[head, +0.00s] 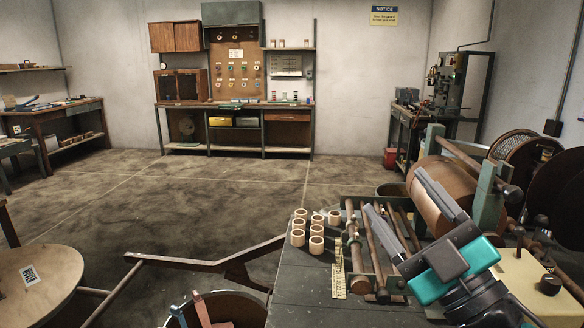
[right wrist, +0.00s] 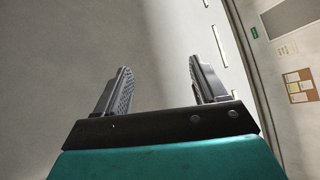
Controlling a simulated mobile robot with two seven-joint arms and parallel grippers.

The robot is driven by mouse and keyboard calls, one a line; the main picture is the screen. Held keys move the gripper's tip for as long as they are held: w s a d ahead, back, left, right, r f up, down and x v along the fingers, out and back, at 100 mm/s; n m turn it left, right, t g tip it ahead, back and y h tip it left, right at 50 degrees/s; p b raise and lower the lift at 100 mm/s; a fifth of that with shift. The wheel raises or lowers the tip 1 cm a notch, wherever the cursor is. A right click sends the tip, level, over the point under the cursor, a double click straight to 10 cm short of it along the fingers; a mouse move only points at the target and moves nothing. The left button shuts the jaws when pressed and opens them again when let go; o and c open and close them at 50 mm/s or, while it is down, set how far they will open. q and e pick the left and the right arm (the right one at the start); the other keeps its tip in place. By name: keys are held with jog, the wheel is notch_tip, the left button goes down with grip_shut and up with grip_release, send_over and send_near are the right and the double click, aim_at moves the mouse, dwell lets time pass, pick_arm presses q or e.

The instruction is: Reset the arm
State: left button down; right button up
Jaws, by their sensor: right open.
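My right gripper (head: 396,191) has a teal body and two dark grey fingers, and hangs over the right part of the workbench in the head view. Its fingers are spread apart and point up and to the left. The right wrist view shows the same open fingers (right wrist: 159,66) with nothing between them, only a plain pale surface behind. The gripper hides part of the winding machine, which has a brown roller (head: 440,197). My left gripper is in neither view.
Large reels (head: 517,153) stand at right. A round wooden table (head: 45,290) is at lower left. The floor beyond is open.

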jog(key=s+d+f+m+g+h, duration=0.1)
jog(key=d+f+m+g+h, duration=0.25)
jog(key=f+m+h, duration=0.45)
jog(key=s+d+f+m+g+h, duration=0.1)
jog(key=d+f+m+g+h, duration=0.3)
jog(key=f, duration=0.8)
jog(key=s+f+m+g, duration=0.1)
jog(key=s+f+g, duration=0.9)
jog(key=s+f, duration=0.65)
jog(key=w+a+f+t+y, duration=0.2)
jog(key=w+a+f+t, duration=0.1)
jog(key=w+f+t, duration=0.2)
jog(key=shift+w+a+f+n+t, duration=0.3)
jog(key=shift+w+a+f+t, duration=0.1)
jog(key=shift+f+t, duration=0.85)
